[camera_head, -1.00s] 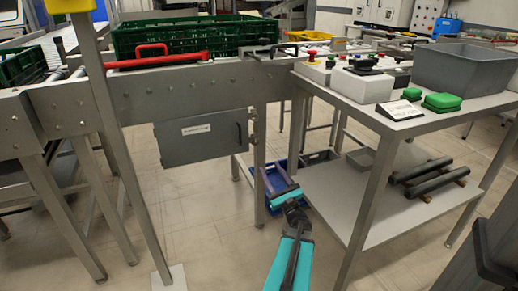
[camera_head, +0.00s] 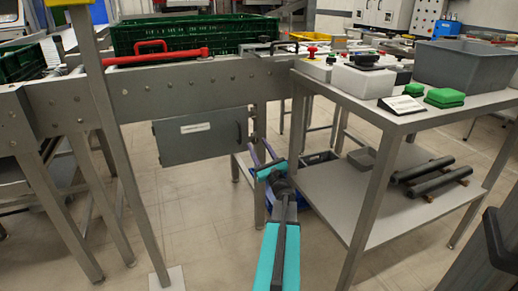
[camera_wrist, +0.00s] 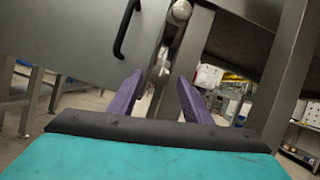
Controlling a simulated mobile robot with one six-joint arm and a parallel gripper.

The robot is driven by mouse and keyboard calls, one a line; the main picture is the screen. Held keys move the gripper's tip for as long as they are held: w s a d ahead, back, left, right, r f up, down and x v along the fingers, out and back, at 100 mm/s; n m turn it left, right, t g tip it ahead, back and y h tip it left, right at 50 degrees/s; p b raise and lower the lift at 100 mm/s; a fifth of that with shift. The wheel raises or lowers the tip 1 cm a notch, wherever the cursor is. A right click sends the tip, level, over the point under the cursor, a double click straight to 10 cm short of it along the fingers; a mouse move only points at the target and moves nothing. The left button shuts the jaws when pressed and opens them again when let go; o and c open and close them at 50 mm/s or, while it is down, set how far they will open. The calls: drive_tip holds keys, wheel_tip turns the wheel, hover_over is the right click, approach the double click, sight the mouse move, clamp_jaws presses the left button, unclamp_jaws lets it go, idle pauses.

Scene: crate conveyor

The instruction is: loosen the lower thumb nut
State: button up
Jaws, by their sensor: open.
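The lower thumb nut (camera_wrist: 162,75) is a small pale knob at the right edge of the grey box's door. In the wrist view it shows between the tips of my gripper's two purple fingers (camera_wrist: 160,83). The fingers are apart, and nothing is seen held between them; whether they touch the nut I cannot tell. The upper thumb nut (camera_wrist: 181,12) is a rounder pale knob higher up. In the head view my gripper (camera_head: 261,148) is just below the right edge of the grey box (camera_head: 200,140). The lower nut is too small there to make out clearly.
A black door handle (camera_wrist: 125,30) is left of the nuts. A steel leg (camera_wrist: 288,75) stands close at the right in the wrist view. The grey table (camera_head: 400,115) with a lower shelf (camera_head: 345,205) is right of my arm. Floor is clear below the box.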

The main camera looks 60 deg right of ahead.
drive_tip(key=shift+w+d+r, duration=0.1)
drive_tip(key=shift+w+d, duration=0.05)
drive_tip(key=shift+w, duration=0.05)
drive_tip(key=shift+c, duration=0.6)
drive_tip(key=c, duration=0.9)
drive_tip(key=shift+d, duration=0.15)
drive_tip(key=shift+c, duration=0.2)
